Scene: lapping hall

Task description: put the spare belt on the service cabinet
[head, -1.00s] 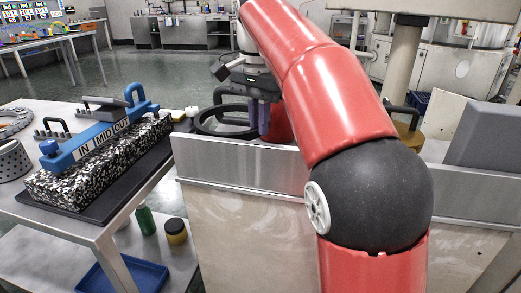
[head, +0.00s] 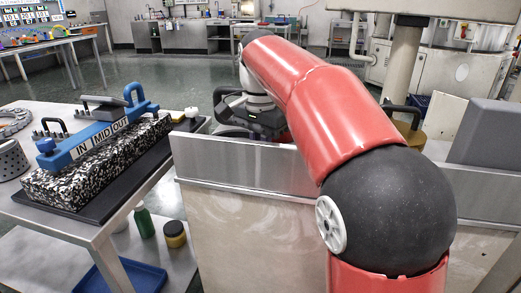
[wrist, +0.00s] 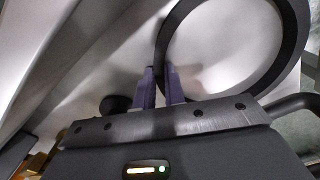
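The spare belt appears to be a black ring (wrist: 290,62), lying on a pale surface in the wrist view. In the head view the ring (head: 230,133) is mostly hidden behind a metal-edged panel and my wrist. My gripper (wrist: 160,72) has two purple fingers, apart, at the ring's left rim. The rim seems to pass between or just beyond the fingertips; contact cannot be told. I cannot tell for sure which furniture is the service cabinet.
A metal-edged panel (head: 250,166) stands in front of my wrist. At left, a table (head: 85,228) bears a speckled block (head: 75,188) with a blue labelled bar (head: 95,142). A grey box-like block (head: 488,133) is at right. Floor beyond is clear.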

